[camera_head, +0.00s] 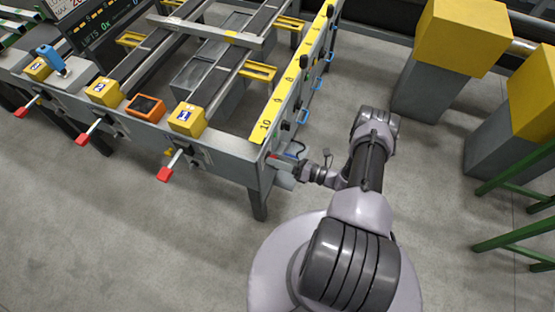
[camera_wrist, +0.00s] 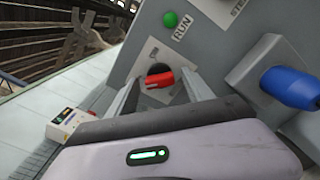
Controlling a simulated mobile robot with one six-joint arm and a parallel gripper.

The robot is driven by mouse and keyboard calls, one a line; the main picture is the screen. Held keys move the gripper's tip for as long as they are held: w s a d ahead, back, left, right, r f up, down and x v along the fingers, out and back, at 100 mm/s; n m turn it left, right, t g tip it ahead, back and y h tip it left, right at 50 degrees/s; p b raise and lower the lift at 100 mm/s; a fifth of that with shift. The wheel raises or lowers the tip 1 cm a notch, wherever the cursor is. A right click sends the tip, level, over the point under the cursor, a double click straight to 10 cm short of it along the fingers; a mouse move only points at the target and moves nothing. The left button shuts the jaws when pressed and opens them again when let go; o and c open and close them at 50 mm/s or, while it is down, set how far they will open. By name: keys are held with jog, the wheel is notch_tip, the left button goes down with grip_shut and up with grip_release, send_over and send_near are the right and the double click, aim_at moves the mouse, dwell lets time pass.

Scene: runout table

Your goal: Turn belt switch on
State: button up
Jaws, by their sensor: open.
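The belt switch (camera_wrist: 158,80) shows in the wrist view as a red handle on a black round base, set on a pale plate on a grey panel (camera_wrist: 215,50). A green lamp (camera_wrist: 170,19) sits above it beside the label RUN. My gripper (camera_wrist: 165,88) is open, with one grey finger to the left of the red handle and one to the right. I cannot tell whether either finger touches it. In the head view my gripper (camera_head: 292,163) is at the near right corner of the runout table (camera_head: 225,150), where the switch is mostly hidden.
A blue plug-like part (camera_wrist: 290,87) juts out right of the switch. Red-handled levers (camera_head: 165,173) and yellow blocks (camera_head: 187,118) line the table's front. Grey pillars with yellow tops (camera_head: 462,35) and green rails (camera_head: 515,240) stand right. The floor in front is clear.

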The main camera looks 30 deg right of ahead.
grip_shut()
jog(key=shift+f+m+b, duration=0.1)
jog(key=shift+m+b, duration=0.2)
jog(key=shift+b, duration=0.05)
jog(key=shift+m+b, duration=4.05)
jog(key=shift+m, duration=4.55)
